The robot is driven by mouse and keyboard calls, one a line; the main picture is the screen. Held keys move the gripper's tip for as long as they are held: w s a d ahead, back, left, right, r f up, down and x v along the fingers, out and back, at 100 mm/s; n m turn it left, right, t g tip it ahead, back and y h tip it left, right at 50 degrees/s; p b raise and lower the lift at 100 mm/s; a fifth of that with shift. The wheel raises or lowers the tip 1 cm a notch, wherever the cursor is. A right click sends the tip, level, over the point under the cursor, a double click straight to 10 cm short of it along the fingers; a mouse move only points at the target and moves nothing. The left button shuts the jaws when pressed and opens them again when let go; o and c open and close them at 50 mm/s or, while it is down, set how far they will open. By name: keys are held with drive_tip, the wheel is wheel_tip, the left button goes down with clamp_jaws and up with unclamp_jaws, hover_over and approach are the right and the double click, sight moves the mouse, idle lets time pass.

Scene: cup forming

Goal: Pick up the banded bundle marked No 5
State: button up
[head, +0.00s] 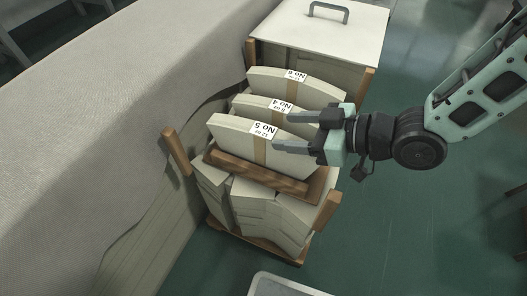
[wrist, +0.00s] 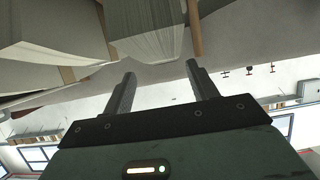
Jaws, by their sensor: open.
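The banded bundle marked No 5 (head: 235,134) is a pale curved stack with a brown band and a white label, standing on edge in front of two similar bundles, No 4 (head: 248,104) and No 6 (head: 266,82). It rests at the wooden tray (head: 265,176). My gripper (head: 282,131) is open, coming from the right, with its fingers over the right part of the bundles. The nearer finger overlaps No 5 and the farther one overlaps No 4 in the head view. In the wrist view my gripper (wrist: 156,82) shows two parted fingers with nothing seen between them.
More pale stacks (head: 262,205) lie below the tray, between wooden posts (head: 175,152). A white lidded box top (head: 320,25) with a handle stands behind. A large grey covered surface (head: 100,110) runs along the left. Green floor (head: 420,220) is open at the right.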

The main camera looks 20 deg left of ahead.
sight(271, 134)
drive_tip(key=b+x, duration=0.1)
drive_tip(key=x, duration=0.2)
drive_tip(key=b+x, duration=0.1)
drive_tip(key=shift+s+a+f+b, duration=0.15)
drive_tip(key=shift+s+f+b, duration=0.15)
drive_tip(key=shift+s+f, duration=0.1)
drive_tip(key=shift+a, duration=0.3)
clamp_jaws()
drive_tip(key=shift+r, duration=0.1)
idle(0.7)
